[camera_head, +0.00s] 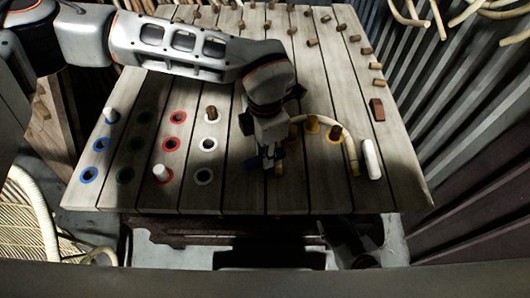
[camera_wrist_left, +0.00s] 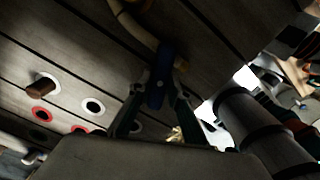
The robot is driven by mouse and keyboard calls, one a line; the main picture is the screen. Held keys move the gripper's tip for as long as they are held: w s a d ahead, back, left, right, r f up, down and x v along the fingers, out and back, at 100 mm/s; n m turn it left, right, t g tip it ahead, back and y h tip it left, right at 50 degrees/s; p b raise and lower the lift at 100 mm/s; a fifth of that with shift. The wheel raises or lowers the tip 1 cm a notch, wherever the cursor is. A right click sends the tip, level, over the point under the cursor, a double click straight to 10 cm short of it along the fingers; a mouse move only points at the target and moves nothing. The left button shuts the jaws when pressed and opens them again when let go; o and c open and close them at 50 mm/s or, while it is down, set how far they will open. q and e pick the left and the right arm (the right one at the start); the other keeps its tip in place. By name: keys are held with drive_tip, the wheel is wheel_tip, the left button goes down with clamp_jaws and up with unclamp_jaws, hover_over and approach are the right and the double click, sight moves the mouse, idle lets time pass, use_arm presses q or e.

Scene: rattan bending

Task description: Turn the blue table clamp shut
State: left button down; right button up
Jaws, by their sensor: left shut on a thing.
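My left gripper (camera_head: 270,162) reaches down over the front middle of the plank table and is shut on the blue table clamp (camera_wrist_left: 163,75). In the left wrist view, the two fingers (camera_wrist_left: 157,98) stand on either side of the clamp's blue part. In the head view the gripper hides most of the clamp, and only a bit of blue (camera_head: 280,154) shows. A bent rattan cane (camera_head: 350,150) curves from beside the gripper to the right. A dark shape, seemingly my right gripper (camera_head: 348,240), is below the table's front edge; its fingers are unclear.
The table (camera_head: 230,195) has rows of ringed holes in blue, green, red, white and yellow to the left and right. Several brown pegs line the back and right. Slatted walls are at right.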

use_arm(q)
drive_tip(key=m, duration=0.4)
drive_tip(key=shift+m, duration=0.3)
idle(0.5)
drive_tip(key=c, duration=1.9)
unclamp_jaws()
wheel_tip(320, 180, up, 12)
drive_tip(key=shift+r, duration=0.1)
